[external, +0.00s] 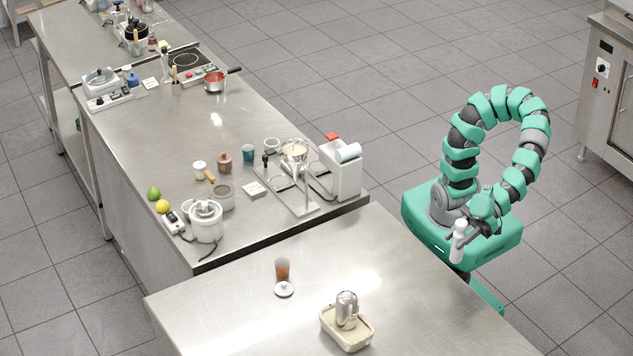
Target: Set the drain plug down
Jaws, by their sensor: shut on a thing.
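My gripper (472,231) is at the right, low in front of my green base and beyond the right edge of the near steel table (405,290). It is shut on a slim white upright piece with a rounded top, which I take to be the drain plug (458,246). The plug is held clear of the table. The jaws are small here and their exact hold on it is hard to make out.
The near table holds a brown tumbler (282,268), a white knobbed disc (284,289) and a cream tray (345,335) with a shiny metal piece in it. Its right part is bare. The long counter (150,150) behind is crowded with kitchenware.

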